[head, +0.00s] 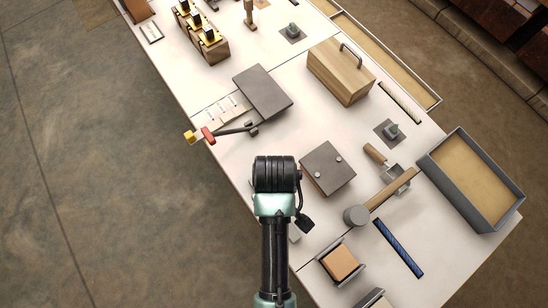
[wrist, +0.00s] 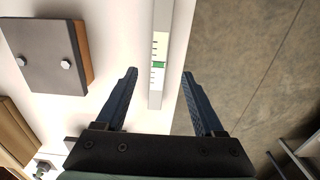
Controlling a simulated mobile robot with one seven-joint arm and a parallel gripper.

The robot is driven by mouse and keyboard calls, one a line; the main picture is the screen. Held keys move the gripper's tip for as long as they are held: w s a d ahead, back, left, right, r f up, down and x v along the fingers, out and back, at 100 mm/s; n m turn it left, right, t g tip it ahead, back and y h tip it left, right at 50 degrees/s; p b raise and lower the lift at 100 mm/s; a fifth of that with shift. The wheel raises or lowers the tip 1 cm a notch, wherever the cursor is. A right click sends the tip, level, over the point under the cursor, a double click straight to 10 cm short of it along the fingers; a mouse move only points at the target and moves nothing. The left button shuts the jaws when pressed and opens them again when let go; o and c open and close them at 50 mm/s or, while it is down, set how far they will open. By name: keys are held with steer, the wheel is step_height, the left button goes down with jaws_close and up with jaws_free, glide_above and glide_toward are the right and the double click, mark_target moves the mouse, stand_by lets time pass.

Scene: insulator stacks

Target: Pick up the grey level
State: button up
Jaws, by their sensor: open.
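The grey level (wrist: 158,30) is a long, narrow, light grey bar with a pale marked strip and a green vial. In the wrist view it runs up to the top edge and lies along the table's edge. My gripper (wrist: 159,73) is open and empty. Its two dark blue fingers stand apart, one on each side of the level's near end in the picture. I cannot tell how far above it they are. In the head view my arm hides my fingertips and most or all of the level.
A grey plate with two knobs on a wooden block (head: 328,168) sits beside my arm; it also shows in the wrist view (wrist: 46,54). A blue bar (head: 398,248), a mallet (head: 357,214) and a grey tray (head: 431,165) are farther right. Floor lies beyond the table's left edge.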

steer(key=shift+w+f, duration=0.2)
steer(key=shift+f, duration=3.35)
jaws_close()
steer(key=shift+r, duration=0.1)
